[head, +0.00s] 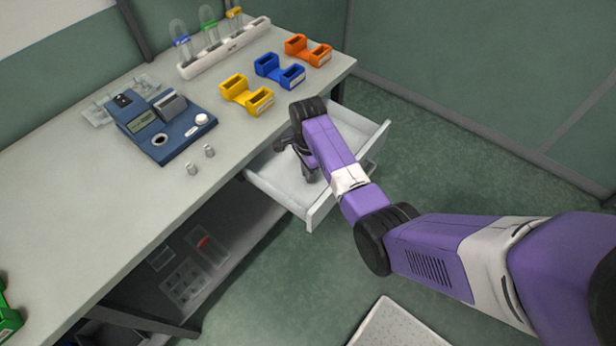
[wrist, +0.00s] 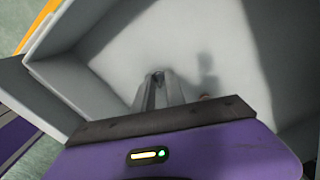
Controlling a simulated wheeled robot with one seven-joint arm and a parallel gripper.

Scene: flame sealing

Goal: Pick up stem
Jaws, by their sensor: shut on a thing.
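My gripper (head: 306,172) is down inside the open white drawer (head: 268,182) below the bench top. In the wrist view my gripper (wrist: 160,82) points at the pale drawer floor, with its two grey fingers close together. It is shut on a small grey thing at the fingertips, most likely the stem, which is mostly hidden between the fingers. In the head view my arm and gripper hide the stem. A small brownish bit shows just behind the gripper's right side in the wrist view; I cannot tell what it is.
Drawer walls stand close around my gripper. Yellow (head: 246,95), blue (head: 279,71) and orange (head: 308,50) holders line the bench edge above. A blue device (head: 166,125), two small grey pieces (head: 201,160) and a white rack (head: 224,47) of tubes stand on the bench (head: 90,200).

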